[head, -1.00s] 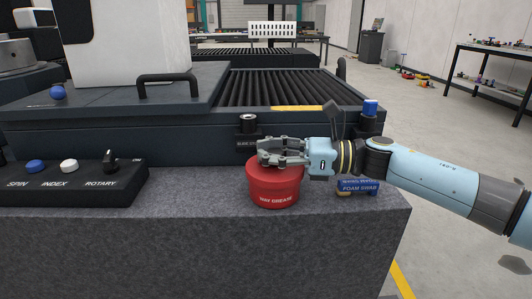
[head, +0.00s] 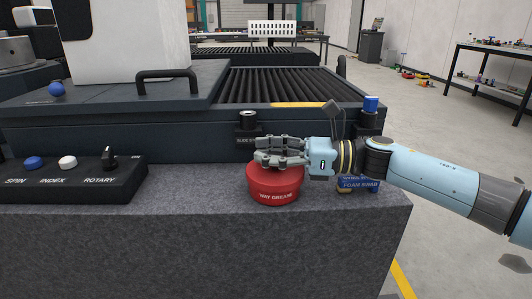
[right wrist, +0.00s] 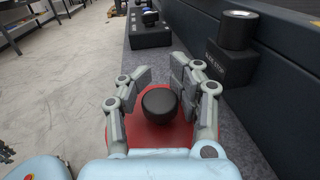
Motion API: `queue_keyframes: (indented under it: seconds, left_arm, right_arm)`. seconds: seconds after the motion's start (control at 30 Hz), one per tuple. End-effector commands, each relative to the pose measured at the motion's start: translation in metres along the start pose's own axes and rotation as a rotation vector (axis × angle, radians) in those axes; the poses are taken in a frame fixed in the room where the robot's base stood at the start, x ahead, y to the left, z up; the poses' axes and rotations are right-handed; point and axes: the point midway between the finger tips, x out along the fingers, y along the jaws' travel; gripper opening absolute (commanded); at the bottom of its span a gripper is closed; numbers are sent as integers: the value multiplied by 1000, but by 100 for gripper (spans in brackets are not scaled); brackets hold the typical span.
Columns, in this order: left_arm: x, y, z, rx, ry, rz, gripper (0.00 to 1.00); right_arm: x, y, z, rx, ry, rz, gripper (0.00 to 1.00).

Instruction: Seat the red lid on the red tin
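The red tin (head: 275,198), marked WAY GREASE, stands upright on the granite ledge. The red lid (head: 262,179) is right on top of it, with no gap visible between them; whether it is fully down I cannot tell. In the right wrist view the lid (right wrist: 148,134) carries a round black knob (right wrist: 159,104). My right gripper (head: 270,153) reaches in level from the right, just above the lid. The fingers hide the knob in the head view. My left gripper is not in view.
A blue foam swab box (head: 358,184) lies on the ledge right of the tin, under my right arm. A dark block with a cylinder (head: 248,122) stands behind the tin. A control box (head: 70,180) sits at the left. The ledge between it and the tin is clear.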

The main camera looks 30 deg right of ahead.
Motion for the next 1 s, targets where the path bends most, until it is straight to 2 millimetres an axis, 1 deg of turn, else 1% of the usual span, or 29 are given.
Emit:
queue_keyframes:
  seconds: [0.03, 0.1, 0.37, 0.47, 0.57, 0.8, 1.0]
  left_arm:
    - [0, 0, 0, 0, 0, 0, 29]
    - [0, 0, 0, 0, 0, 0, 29]
    - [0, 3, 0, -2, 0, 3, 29]
    - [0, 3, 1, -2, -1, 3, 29]
    - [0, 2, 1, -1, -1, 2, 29]
    - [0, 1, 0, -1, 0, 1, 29]
    - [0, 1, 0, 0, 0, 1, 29]
  right_arm:
    - [0, 0, 0, 0, 0, 0, 35]
    - [0, 0, 0, 0, 0, 0, 44]
    - [-1, 0, 0, 0, 1, 0, 44]
    - [-7, 0, -1, 0, 3, 0, 44]
    - [-22, 0, -2, 0, 6, 1, 44]
    - [-76, 0, -2, 2, 9, 2, 44]
    - [-109, 0, -2, 2, 6, 2, 44]
